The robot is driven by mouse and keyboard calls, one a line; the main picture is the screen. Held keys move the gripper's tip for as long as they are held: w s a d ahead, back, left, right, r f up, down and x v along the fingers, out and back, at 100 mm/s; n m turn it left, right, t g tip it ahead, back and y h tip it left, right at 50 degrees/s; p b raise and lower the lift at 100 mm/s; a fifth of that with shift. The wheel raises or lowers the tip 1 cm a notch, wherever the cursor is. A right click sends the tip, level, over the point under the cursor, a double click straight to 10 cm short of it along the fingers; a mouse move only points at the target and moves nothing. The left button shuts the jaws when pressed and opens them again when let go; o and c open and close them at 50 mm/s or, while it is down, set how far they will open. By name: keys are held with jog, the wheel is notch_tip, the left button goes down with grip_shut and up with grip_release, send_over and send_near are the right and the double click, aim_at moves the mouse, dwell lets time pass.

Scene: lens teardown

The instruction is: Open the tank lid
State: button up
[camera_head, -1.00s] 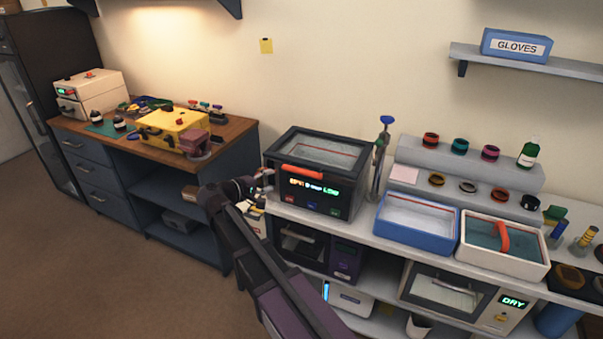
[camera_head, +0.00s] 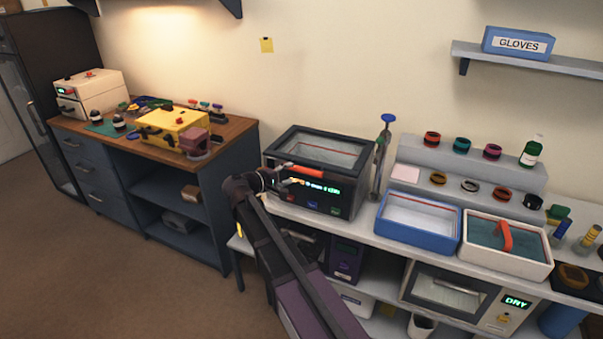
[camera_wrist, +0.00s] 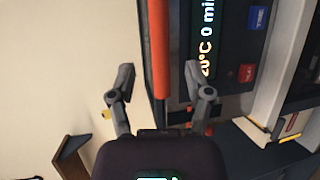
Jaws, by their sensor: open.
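The tank (camera_head: 328,150) is a dark box with a clear-topped lid (camera_head: 322,148), and the lid looks closed. An orange-red handle bar (camera_head: 305,171) runs along its front top edge, above a lit display and small buttons. My gripper (camera_head: 287,184) is at the front left of the tank, close to the handle. In the wrist view the orange bar (camera_wrist: 159,50) runs lengthwise between the two spread fingers of my open gripper (camera_wrist: 155,80). I cannot tell whether the fingers touch it. The display and blue and red buttons show to the right of the bar.
A blue tray (camera_head: 418,217) and a white tray (camera_head: 505,248) with an orange handle stand right of the tank. A blue-topped upright tool (camera_head: 384,150) stands close by the tank's right side. A wooden-topped bench (camera_head: 140,155) with a yellow box is at left.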

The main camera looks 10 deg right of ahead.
aim_at(299, 171)
jog(key=shift+b+x, duration=0.55)
jog(key=shift+x, duration=2.65)
jog(key=shift+c, duration=0.3)
jog(key=shift+a, duration=0.1)
grip_shut()
